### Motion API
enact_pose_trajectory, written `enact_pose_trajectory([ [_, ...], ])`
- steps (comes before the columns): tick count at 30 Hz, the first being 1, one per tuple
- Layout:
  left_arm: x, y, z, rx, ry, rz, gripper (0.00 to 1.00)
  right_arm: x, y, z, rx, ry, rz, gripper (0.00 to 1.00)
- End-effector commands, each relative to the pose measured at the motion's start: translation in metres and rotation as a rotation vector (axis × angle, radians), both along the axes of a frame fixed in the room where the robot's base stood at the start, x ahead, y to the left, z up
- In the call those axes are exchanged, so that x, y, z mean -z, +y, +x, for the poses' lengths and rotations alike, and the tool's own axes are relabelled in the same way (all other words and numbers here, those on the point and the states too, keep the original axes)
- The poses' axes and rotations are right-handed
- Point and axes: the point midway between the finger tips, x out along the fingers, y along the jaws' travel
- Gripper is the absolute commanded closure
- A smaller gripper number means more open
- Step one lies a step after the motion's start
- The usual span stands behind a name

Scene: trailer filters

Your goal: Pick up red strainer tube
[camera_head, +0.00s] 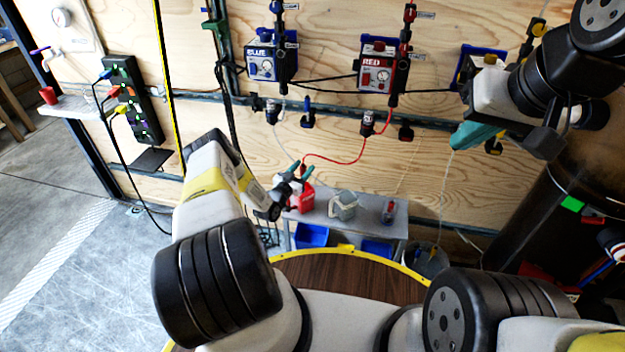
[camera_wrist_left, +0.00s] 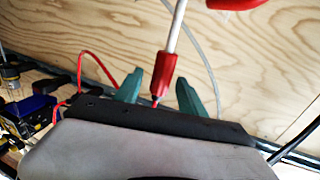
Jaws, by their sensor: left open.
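The red strainer tube, a white rod with a red fitting (camera_wrist_left: 165,72), shows between the two teal fingers of my left gripper (camera_wrist_left: 158,95) in the left wrist view. The fingers are apart, with gaps visible beside the fitting. In the head view my left gripper (camera_head: 295,180) is at the red container (camera_head: 301,198) on the grey bench; the tube there is small and partly hidden by the gripper. My right gripper (camera_head: 473,136) is at the upper right, away from the bench. Its teal fingers overlap, so its opening is unclear.
A thin red hose (camera_head: 345,161) runs from the red pump unit (camera_head: 383,72) down to the container. A pale grey container (camera_head: 342,206) stands just right on the bench (camera_head: 370,222). Blue bins (camera_head: 311,236) sit below. A blue pump unit (camera_head: 268,63) hangs on the wooden wall.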

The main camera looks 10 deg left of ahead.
Motion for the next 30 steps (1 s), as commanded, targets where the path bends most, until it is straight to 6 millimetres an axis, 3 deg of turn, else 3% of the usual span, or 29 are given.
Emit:
enact_pose_trajectory([
  [7, 0.0000, -0.0003, 0.0018, 0.000, 0.001, 0.000, 0.53, 0.0000, 0.0000, 0.0000, 0.000, 0.000, 0.000, 1.00],
  [12, -0.0001, -0.0002, 0.0016, 0.000, 0.000, 0.000, 0.86, 0.0000, 0.0000, 0.0000, 0.000, 0.000, 0.000, 1.00],
  [15, -0.0001, -0.0002, 0.0016, 0.000, 0.000, 0.000, 1.00, 0.0000, 0.0000, 0.0000, 0.000, 0.000, 0.000, 1.00],
  [30, -0.0002, -0.0001, 0.0016, 0.000, 0.000, 0.000, 1.00, 0.0000, 0.0000, 0.0000, 0.000, 0.000, 0.000, 1.00],
])
